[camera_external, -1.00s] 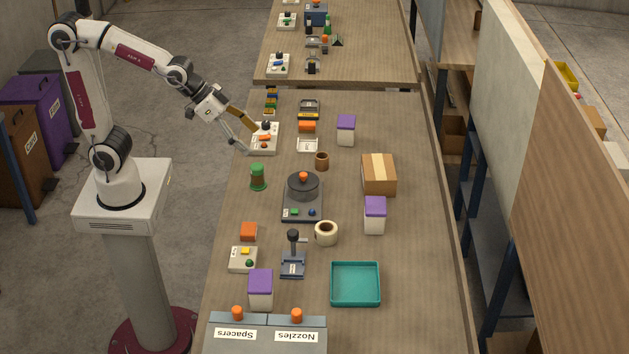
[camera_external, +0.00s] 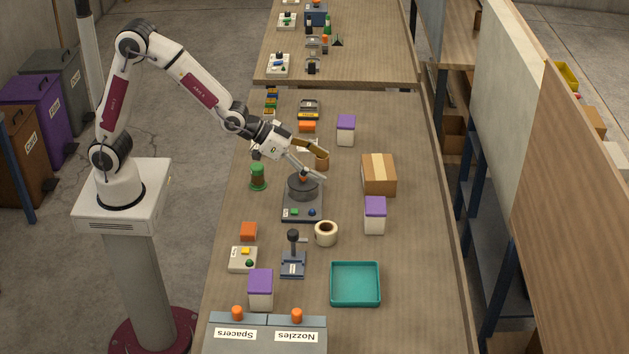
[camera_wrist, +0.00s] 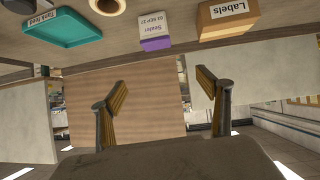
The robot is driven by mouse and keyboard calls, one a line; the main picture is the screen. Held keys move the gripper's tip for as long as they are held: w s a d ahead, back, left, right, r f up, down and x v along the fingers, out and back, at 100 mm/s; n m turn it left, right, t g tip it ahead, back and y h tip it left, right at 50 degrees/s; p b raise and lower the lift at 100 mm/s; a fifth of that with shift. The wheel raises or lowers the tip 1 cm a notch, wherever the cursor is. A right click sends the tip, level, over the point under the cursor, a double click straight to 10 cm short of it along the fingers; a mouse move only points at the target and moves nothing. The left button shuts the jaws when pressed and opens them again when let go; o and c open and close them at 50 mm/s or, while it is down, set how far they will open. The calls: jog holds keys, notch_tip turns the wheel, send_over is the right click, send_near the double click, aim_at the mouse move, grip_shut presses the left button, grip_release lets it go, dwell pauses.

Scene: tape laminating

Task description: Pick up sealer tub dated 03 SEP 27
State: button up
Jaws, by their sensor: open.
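A white tub with a purple lid (camera_external: 375,215) stands upright on the right of the bench, just in front of the cardboard box. In the wrist view this tub (camera_wrist: 156,30) appears at the top, and its label reads Sealer, 03 SEP 27. Two similar purple-lidded tubs stand farther back (camera_external: 346,130) and near the front (camera_external: 260,290); their labels cannot be read. My gripper (camera_external: 322,168) is open and empty, above the bench behind and left of the dated tub and apart from it. Its two fingers (camera_wrist: 160,80) show spread in the wrist view.
The Labels box (camera_external: 379,175) stands behind the dated tub. A cream tape roll (camera_external: 326,233) is at its left front and a teal tray (camera_external: 355,284) in front. Some bench right of the tub is clear.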

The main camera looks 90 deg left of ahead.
jog(key=t, duration=0.2)
send_near(367, 204)
jog(key=w, duration=0.4)
jog(key=shift+w+d+f+y, duration=0.15)
jog(key=shift+f+y, duration=0.05)
jog(key=shift+f, duration=0.2)
jog(key=shift+w+d+f+y, duration=0.1)
jog(key=shift+w+f+y, duration=0.1)
jog(key=shift+f, duration=0.2)
jog(key=shift+w, duration=0.15)
jog(key=shift+x, duration=1.15)
jog(key=shift+f, duration=0.1)
jog(key=shift+x, duration=2.55)
jog(key=shift+f, duration=0.1)
jog(key=shift+c, duration=0.4)
jog(key=c, duration=1.4)
